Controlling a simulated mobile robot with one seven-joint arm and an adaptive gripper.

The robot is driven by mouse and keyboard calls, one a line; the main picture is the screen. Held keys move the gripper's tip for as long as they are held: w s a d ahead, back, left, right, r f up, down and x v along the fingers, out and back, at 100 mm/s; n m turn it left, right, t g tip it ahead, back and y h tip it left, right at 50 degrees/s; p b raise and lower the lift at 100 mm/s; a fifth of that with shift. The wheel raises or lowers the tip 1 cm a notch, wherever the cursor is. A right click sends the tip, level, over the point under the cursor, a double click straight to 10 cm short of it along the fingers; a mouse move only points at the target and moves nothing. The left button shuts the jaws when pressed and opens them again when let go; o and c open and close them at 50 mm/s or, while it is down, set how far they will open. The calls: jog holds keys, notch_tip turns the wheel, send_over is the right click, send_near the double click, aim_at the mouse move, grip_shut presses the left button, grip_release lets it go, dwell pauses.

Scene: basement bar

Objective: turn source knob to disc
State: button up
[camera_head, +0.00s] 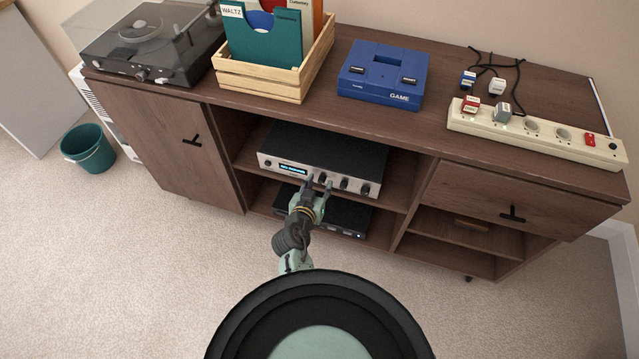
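The silver-fronted amplifier (325,158) sits on the upper middle shelf of the brown cabinet. Its front has a lit blue display (293,169) at the left and several dark knobs, one of them at the right (365,189). Lettering on the display and knob labels is too small to read, so I cannot tell which knob is the source knob. My gripper (319,184) is at the front panel, just right of the display. Its two fingers are apart, with a dark knob (322,178) seen between their tips. I cannot tell whether they touch it.
A black device (345,216) sits on the shelf below, partly behind my arm. On the cabinet top are a turntable (152,42), a wooden record crate (262,82), a blue game console (383,75) and a power strip (535,133). The carpet in front is clear.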

jog(key=shift+c, duration=0.2)
grip_shut()
jog(key=shift+w+b, duration=0.1)
jog(key=shift+b, duration=0.25)
jog(key=n+h+b, duration=0.1)
jog(key=n+b, duration=0.1)
jog(key=n+h+b, duration=0.1)
jog(key=shift+a+f+n+h, duration=0.2)
jog(key=shift+a+n+h, duration=0.05)
jog(key=shift+n+h, duration=0.05)
jog(key=shift+w+a+n+h+b, duration=0.15)
jog(key=shift+n+h+b, duration=0.55)
jog(key=shift+n+b, duration=0.45)
jog(key=shift+n+h+b, duration=0.5)
jog(key=shift+n+h, duration=0.2)
jog(key=shift+n, duration=0.45)
jog(key=shift+o, duration=0.2)
grip_release()
